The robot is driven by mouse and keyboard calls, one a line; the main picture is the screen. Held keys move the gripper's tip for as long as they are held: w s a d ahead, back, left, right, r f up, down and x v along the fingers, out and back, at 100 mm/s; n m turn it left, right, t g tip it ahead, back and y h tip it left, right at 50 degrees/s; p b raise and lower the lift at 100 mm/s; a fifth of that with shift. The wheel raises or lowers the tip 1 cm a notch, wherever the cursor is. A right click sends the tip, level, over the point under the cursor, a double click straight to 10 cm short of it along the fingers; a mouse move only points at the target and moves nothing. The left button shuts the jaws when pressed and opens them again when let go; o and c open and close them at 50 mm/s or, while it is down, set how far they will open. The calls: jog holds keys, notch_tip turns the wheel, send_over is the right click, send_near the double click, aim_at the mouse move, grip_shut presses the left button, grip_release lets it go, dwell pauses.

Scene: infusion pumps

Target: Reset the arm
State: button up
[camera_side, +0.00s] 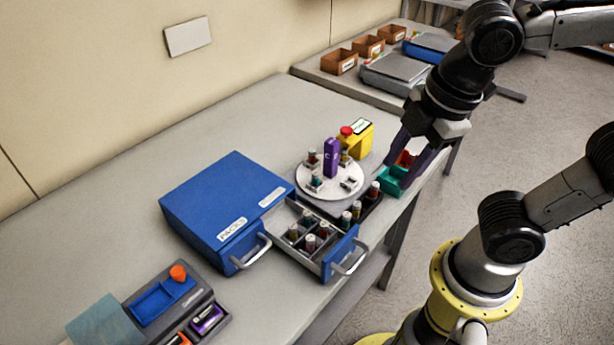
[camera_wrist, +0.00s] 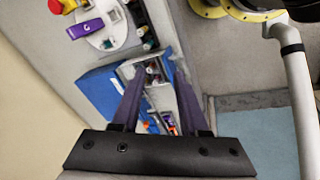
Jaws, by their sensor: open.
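My gripper (camera_side: 411,158) is at the right edge of the table in the side view, with its dark purple fingers pointing down.
A blue cabinet (camera_side: 215,200) has an open drawer (camera_side: 335,262) with several vials. A white turntable (camera_side: 345,187) bears vials and a purple block (camera_side: 331,157). A yellow box with a red button (camera_side: 357,138) stands behind. A grey pump station (camera_side: 195,300) is front left.

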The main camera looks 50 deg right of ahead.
jog(key=s+d+m+t, duration=0.1)
jog(key=d+m, duration=0.5)
jog(key=m, duration=0.6)
jog(key=shift+s+f+m+t, duration=0.2)
jog(key=shift+m+t, duration=0.2)
jog(key=shift+t, duration=0.4)
